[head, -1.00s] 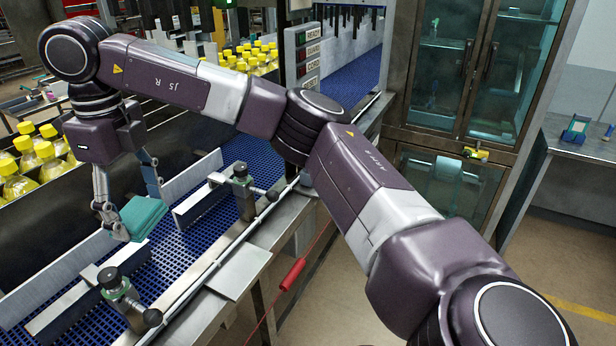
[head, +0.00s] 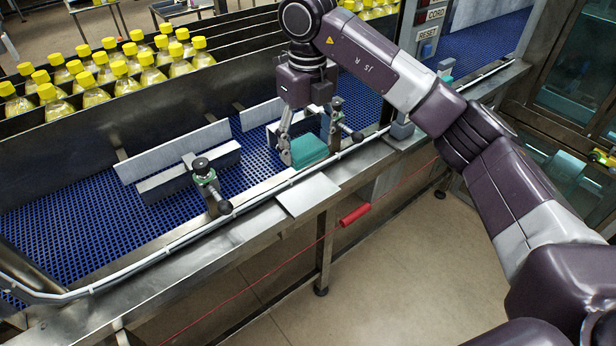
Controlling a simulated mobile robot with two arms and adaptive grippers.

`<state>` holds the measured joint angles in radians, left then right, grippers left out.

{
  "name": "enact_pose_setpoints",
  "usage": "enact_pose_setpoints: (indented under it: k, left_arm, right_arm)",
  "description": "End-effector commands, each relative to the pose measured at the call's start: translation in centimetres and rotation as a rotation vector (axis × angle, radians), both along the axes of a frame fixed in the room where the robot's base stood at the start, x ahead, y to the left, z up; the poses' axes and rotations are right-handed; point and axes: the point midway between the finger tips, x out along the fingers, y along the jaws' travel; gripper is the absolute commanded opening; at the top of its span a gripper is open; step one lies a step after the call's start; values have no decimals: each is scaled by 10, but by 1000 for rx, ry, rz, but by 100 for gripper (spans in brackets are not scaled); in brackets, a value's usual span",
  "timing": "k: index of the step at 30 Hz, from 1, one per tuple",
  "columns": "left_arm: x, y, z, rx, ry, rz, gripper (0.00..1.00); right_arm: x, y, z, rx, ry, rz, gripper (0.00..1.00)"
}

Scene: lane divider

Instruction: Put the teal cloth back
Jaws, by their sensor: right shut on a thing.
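The teal cloth (head: 308,150), a folded block, is in my right gripper (head: 311,153), whose fingers are shut on it. The gripper points down over the front side of the blue conveyor (head: 90,225), close to the front rail. The cloth appears close to the rail, left of the right-hand clamp knob; I cannot tell whether it touches anything below. My left gripper is out of view.
Pale divider plates (head: 172,150) stand on the belt, with a black-knobbed clamp (head: 206,180) left of the cloth. A small metal shelf (head: 308,194) juts from the front edge. Yellow-capped bottles (head: 90,90) stand behind. A red pull cord handle (head: 355,214) hangs in front.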

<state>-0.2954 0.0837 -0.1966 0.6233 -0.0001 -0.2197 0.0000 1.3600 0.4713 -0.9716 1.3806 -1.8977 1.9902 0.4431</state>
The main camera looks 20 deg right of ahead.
Motion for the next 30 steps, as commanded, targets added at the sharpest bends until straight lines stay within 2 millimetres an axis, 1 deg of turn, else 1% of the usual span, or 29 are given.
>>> enact_pose_setpoints:
  k: [1,4,6,9,14,19,22,30]
  left_arm:
    - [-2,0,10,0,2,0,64]
    - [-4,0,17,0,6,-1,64]
    - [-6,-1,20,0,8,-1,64]
    - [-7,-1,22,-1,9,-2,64]
    - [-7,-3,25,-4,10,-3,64]
    - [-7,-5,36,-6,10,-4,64]
    - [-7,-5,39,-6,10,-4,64]
    - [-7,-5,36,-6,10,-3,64]
  right_arm:
    - [-2,-1,-12,-2,9,0,26]
    - [-2,0,-34,-2,7,1,26]
    - [-2,0,-47,-2,6,2,26]
    - [-1,0,-58,-2,3,1,26]
    - [-1,0,-68,-2,3,1,26]
    - [-1,0,-91,-2,6,0,26]
    - [-1,0,-103,-1,4,1,26]
    - [0,0,-107,-1,1,1,26]
